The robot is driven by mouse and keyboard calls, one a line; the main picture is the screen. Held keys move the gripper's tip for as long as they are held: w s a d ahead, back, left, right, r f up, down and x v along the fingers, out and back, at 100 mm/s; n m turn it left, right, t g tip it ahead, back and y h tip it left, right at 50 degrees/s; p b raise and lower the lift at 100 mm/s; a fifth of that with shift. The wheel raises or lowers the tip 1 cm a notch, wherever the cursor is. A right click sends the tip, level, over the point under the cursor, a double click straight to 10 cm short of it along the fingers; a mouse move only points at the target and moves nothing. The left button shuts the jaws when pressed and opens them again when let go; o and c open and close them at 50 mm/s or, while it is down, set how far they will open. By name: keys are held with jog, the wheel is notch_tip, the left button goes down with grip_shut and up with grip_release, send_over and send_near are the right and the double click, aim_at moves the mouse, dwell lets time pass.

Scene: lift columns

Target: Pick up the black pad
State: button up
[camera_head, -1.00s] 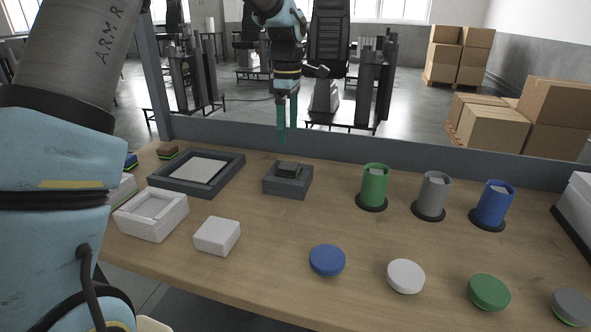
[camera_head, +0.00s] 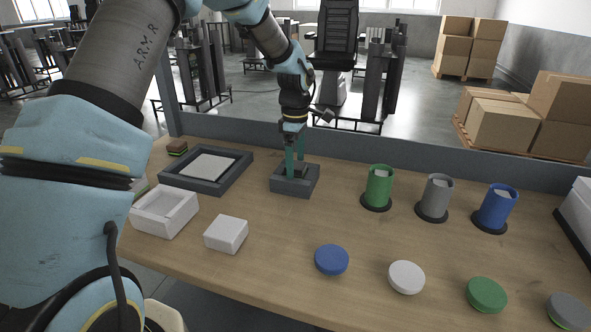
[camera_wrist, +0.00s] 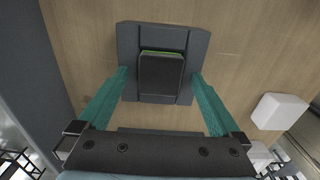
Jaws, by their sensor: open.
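The black pad (camera_wrist: 161,75) sits in the dark grey square holder (camera_head: 283,190) on the wooden table. In the wrist view it lies near the centre of the holder, with a thin green edge at its far side. My gripper (camera_head: 296,168) is down at the holder with its teal fingers apart. In the wrist view my gripper (camera_wrist: 160,78) has one finger on each side of the pad, with a gap visible on both sides. In the head view the fingers partly hide the pad.
A dark tray (camera_head: 234,178) with a pale plate and a white box (camera_head: 165,212) stand left of the holder. A white block (camera_head: 226,234) is in front. Green, grey and blue cups (camera_head: 379,187) stand right. Several round lids (camera_head: 332,260) lie along the front edge.

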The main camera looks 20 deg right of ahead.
jog(key=shift+c, duration=0.4)
grip_shut()
